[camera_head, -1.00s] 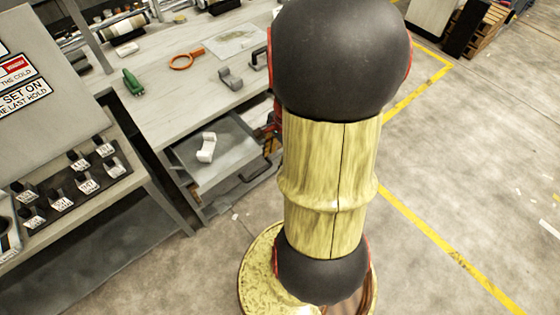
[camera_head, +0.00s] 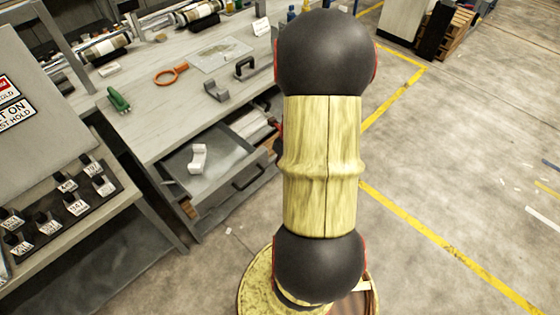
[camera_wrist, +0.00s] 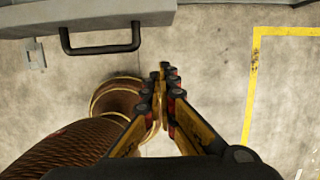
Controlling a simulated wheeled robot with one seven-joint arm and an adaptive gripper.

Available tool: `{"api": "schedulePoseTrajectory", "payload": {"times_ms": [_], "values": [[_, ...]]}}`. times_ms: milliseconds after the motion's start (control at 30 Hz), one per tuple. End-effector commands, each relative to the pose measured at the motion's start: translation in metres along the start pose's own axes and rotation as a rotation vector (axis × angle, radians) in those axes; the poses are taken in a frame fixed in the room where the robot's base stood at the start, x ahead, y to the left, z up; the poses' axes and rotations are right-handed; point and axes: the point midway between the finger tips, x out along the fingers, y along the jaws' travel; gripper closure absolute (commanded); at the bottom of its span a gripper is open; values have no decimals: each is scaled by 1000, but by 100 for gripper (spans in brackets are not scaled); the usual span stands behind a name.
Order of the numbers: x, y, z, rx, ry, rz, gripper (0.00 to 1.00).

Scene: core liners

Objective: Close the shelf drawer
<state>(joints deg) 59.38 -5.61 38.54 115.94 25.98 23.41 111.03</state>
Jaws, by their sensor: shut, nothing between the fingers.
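The grey shelf drawer (camera_head: 226,161) stands pulled out under the workbench in the head view. A white bracket-shaped part (camera_head: 197,158) lies inside it. Its dark bar handle (camera_head: 249,174) is on the front, partly close to my arm's outline. In the wrist view the drawer's grey front (camera_wrist: 90,13) is at the top, with the black handle (camera_wrist: 100,48) on its left part. My gripper (camera_wrist: 164,70) is shut and empty, below and right of the handle in that picture, apart from it. In the head view my arm hides the gripper.
The workbench top (camera_head: 145,125) holds an orange ring-shaped tool (camera_head: 171,75), a green item (camera_head: 118,99) and a grey bracket (camera_head: 216,90). A labelled panel (camera_head: 40,85) stands at left. Open concrete floor (camera_head: 455,150) with yellow lines lies to the right.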

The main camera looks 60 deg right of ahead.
Motion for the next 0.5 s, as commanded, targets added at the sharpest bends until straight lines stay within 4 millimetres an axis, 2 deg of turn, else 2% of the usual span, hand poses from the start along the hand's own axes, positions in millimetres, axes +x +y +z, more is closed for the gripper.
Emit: {"api": "schedulePoseTrajectory", "payload": {"times_ms": [33,300,400,500], "values": [[16,0,-1,-1,1,1,100],[68,1,-2,-2,2,2,100],[67,0,17,-7,-1,-2,100],[70,0,28,-5,0,0,100]]}}
